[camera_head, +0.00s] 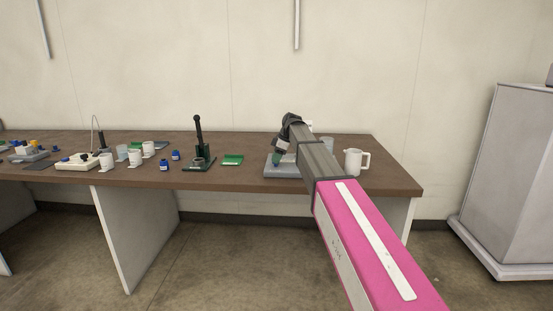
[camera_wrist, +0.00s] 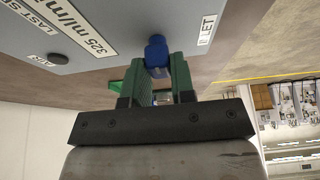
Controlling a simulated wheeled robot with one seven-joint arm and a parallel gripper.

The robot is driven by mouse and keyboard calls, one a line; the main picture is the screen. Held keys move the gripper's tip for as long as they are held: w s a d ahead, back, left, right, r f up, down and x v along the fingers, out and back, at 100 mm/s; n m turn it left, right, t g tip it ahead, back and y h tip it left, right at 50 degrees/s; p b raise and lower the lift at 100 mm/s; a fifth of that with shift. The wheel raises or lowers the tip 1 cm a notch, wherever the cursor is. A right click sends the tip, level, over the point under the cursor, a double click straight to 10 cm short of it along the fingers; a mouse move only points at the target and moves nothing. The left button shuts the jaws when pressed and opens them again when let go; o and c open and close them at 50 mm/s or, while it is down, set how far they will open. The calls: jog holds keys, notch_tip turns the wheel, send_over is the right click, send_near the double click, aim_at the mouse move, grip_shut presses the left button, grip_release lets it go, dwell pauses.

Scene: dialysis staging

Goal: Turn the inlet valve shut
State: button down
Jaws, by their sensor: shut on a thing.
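The blue inlet valve handle (camera_wrist: 156,48) sits on a grey unit (camera_wrist: 108,22) in the wrist view, beside a white label (camera_wrist: 208,29) whose visible letters read "LET". My gripper (camera_wrist: 157,72) has green fingers, one on each side of the blue handle, and is shut on it. In the head view the grey unit (camera_head: 282,172) rests on the brown table, and my gripper (camera_head: 277,160) reaches down to it. My arm hides part of the unit, and the handle cannot be made out clearly there.
On the brown table (camera_head: 222,176), a white jug (camera_head: 356,161) stands right of my arm. A green pad (camera_head: 233,159) and a dark press-like stand (camera_head: 198,148) are to the left, with white cups (camera_head: 134,158) and blue bottles farther left. A grey cabinet (camera_head: 510,180) stands at far right.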

jog(key=c, duration=1)
grip_release()
jog(key=shift+o, duration=0.2)
jog(key=v, duration=1)
jog(key=shift+d+r, duration=0.25)
jog(key=shift+r, duration=0.05)
